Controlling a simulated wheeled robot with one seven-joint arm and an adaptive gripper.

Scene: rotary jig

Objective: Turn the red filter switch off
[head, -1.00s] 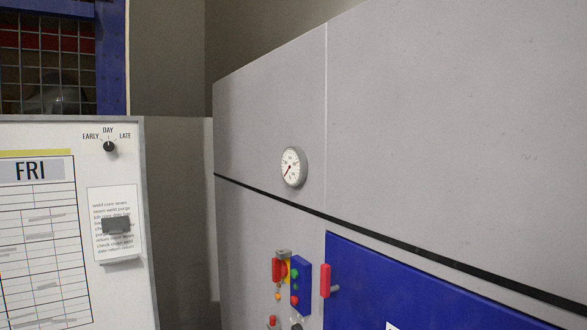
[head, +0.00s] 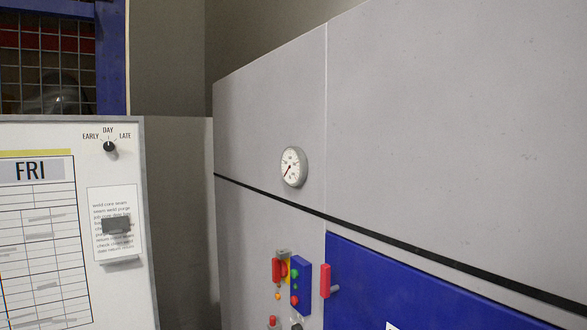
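Several red controls show low on the grey cabinet (head: 270,100) in the head view. A red upright piece (head: 276,270) sits beside a small yellow part at the left of the group. A larger red handle (head: 325,281) with a grey stub stands at the left edge of the blue panel (head: 420,290). A red knob (head: 272,321) shows at the bottom edge, partly cut off. No label is readable, so I cannot tell which is the filter switch or its setting. My gripper is not in view.
A blue button box (head: 301,287) with green and red buttons sits between the red pieces. A round gauge (head: 293,167) is above. A white schedule board (head: 120,180) with a black dial (head: 109,146) stands left. A blue-framed mesh (head: 112,60) is behind.

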